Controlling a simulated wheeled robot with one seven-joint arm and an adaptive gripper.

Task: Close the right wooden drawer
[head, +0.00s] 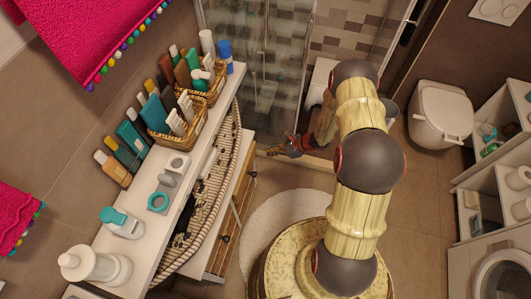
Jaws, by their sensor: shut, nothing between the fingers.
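My gripper (275,151) is a dark shape at the end of my bent arm, in the upper middle of the head view. It is shut and empty, pointing left towards the cabinet. The farther wooden drawer front (244,186), with a dark knob, is on the cabinet's right side, below and left of my gripper. A nearer drawer front (218,252) with a dark knob lies lower in the picture. My gripper looks apart from both fronts. How far either drawer stands out is hard to tell from above. The drawers' insides are mostly hidden.
The white shelf top (140,250) holds bottles and two wicker baskets (181,128). A glass shower (260,60) stands behind my gripper. A round pale rug (285,215) lies on the floor between the cabinet and me. A toilet (440,112) and shelves (495,165) are at right.

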